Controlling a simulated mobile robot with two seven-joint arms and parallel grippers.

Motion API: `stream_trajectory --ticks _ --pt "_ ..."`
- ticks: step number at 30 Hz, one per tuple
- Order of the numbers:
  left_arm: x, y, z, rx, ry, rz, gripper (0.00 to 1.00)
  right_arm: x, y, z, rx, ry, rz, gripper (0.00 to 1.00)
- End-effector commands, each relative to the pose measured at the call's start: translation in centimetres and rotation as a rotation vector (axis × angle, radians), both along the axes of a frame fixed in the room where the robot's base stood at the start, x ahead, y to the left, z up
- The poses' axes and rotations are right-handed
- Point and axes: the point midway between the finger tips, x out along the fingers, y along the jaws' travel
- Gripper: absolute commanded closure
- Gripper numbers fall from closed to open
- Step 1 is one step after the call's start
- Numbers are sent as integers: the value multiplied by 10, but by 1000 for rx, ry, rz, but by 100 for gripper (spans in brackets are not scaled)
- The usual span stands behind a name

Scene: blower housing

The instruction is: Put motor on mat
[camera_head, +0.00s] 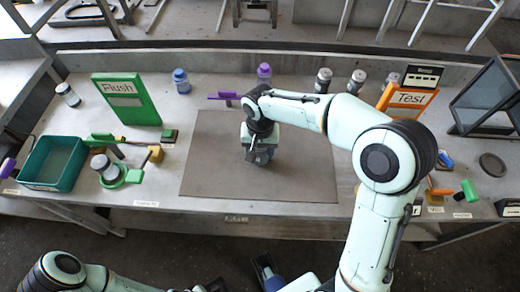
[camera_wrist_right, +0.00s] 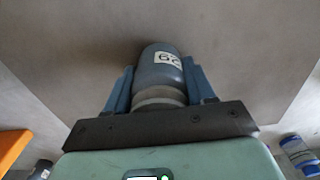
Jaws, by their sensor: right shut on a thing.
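The motor (camera_wrist_right: 160,70) is a blue-grey rounded cylinder with a white label and a pale collar. My right gripper (camera_wrist_right: 160,97) is shut on it, with one blue finger on each side. In the head view my right gripper (camera_head: 260,147) reaches down over the upper middle of the mat (camera_head: 225,175), a flat grey-brown rectangle. The motor is largely hidden there under the gripper. I cannot tell whether the motor touches the mat.
A green sign (camera_head: 128,100) and a teal bin (camera_head: 55,162) stand on the left. An orange test sign (camera_head: 408,100) and a dark framed box (camera_head: 490,97) stand on the right. Bottles, including a blue one (camera_head: 181,81), line the back.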

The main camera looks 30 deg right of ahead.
Motion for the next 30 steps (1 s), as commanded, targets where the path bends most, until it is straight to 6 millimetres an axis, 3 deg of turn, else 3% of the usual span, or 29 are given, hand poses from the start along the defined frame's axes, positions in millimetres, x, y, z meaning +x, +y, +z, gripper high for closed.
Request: stream_trajectory --ticks 2,3,5,17,30 --pt "1 0 -2 1 -2 1 100 0 0 -3 0 -1 0 90" --pt "1 0 -2 0 -3 1 100 0 0 -3 0 0 0 40" --pt "1 0 -1 0 -3 1 100 0 0 -3 0 0 0 21" --pt "0 0 1 -1 2 -1 100 1 0 5 1 -3 0 21" --pt "-4 0 13 -3 19 -4 100 1 0 93 0 -5 0 21"
